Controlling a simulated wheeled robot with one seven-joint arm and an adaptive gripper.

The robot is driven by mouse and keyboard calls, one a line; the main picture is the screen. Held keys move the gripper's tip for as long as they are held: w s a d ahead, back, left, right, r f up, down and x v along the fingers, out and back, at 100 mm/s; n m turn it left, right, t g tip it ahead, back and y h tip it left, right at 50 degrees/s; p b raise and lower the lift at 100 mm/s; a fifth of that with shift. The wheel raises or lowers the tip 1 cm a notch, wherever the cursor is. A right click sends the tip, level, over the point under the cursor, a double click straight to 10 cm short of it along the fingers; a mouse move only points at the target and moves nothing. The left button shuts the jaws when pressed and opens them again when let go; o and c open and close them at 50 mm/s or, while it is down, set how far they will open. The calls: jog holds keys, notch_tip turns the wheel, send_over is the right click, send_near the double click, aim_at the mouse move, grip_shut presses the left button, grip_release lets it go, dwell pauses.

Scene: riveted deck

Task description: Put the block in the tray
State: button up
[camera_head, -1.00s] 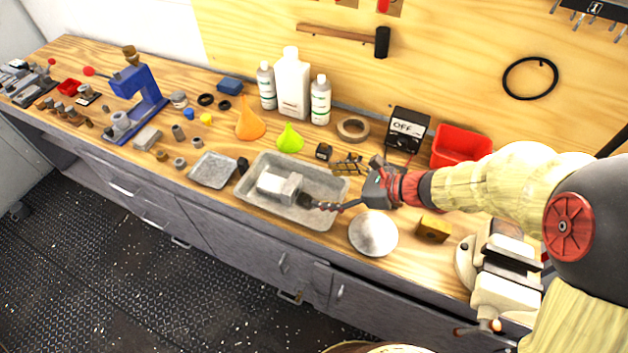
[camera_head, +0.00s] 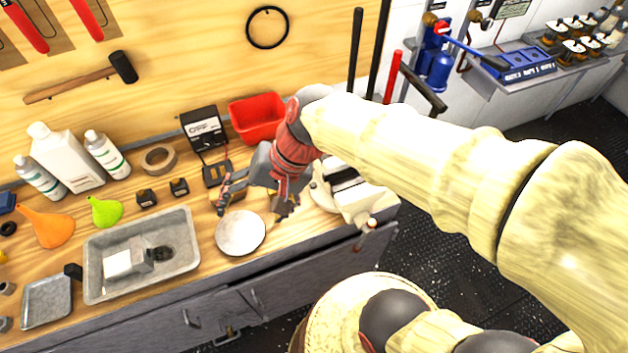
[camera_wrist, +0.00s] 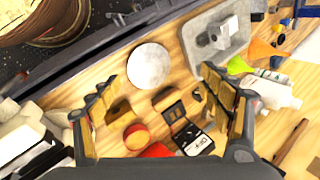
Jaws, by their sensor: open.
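The grey metal tray (camera_head: 186,218) lies on the wooden bench at the left. It holds a pale blocky piece (camera_head: 122,262) and a dark round patch or piece (camera_head: 160,253); both views show the tray, also the wrist view (camera_wrist: 190,40). A yellow-brown block (camera_wrist: 118,110) lies on the bench beside my left finger in the wrist view; in the head view my gripper mostly hides it. My gripper (camera_head: 252,205) is open and empty, above the bench right of the tray. Its spread fingers also show in the wrist view (camera_wrist: 158,80).
A round pale plate (camera_head: 241,233) lies between the tray and my gripper. A vise (camera_head: 350,190) stands to the right. Bottles and funnels stand behind the tray.

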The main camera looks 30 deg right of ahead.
jog(key=s+d+r+n+t+h, duration=0.1)
jog(key=s+d+r+n+h, duration=0.1)
jog(key=d, duration=0.4)
jog(key=s+d+r+n+t+h, duration=0.2)
jog(key=d+r+n+h, duration=0.1)
jog(key=d, duration=0.4)
jog(key=shift+s, duration=0.15)
dwell(0.4)
